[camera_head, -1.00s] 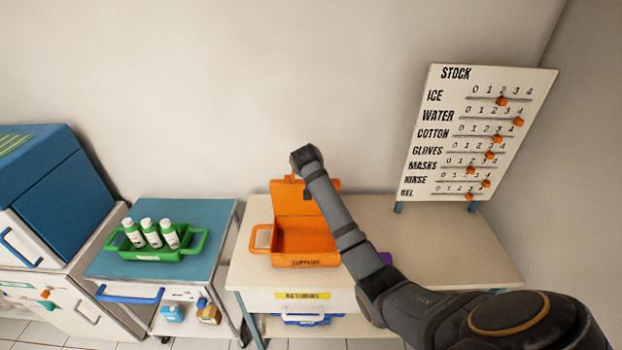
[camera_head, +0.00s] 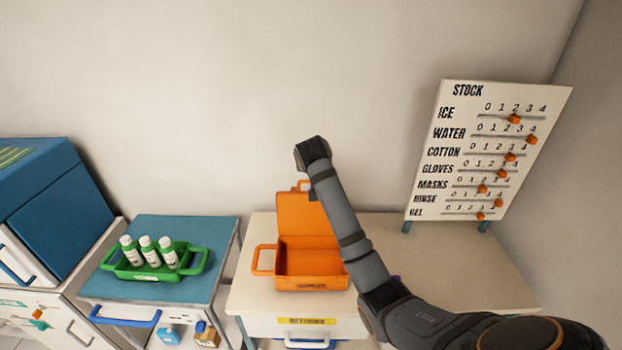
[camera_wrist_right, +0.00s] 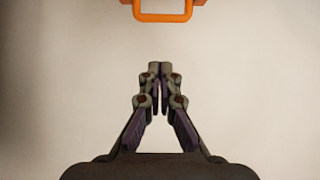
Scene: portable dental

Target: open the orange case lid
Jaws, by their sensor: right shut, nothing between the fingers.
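The orange case (camera_head: 312,283) sits on the cream-topped table. Its lid (camera_head: 298,213) stands raised at the back, and the inside shows empty. My right arm comes in from the right, passing in front of part of the lid, and its wrist end is just above the lid; the fingers are hidden in the head view. In the right wrist view my right gripper (camera_wrist_right: 159,72) is shut and empty. An orange handle loop (camera_wrist_right: 162,14) lies ahead of the fingertips, apart from them. My left gripper is not in view.
A green tray (camera_head: 140,274) with white bottles stands on the blue-topped cart (camera_head: 190,228) at left. A stock board (camera_head: 480,150) stands at the table's back right.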

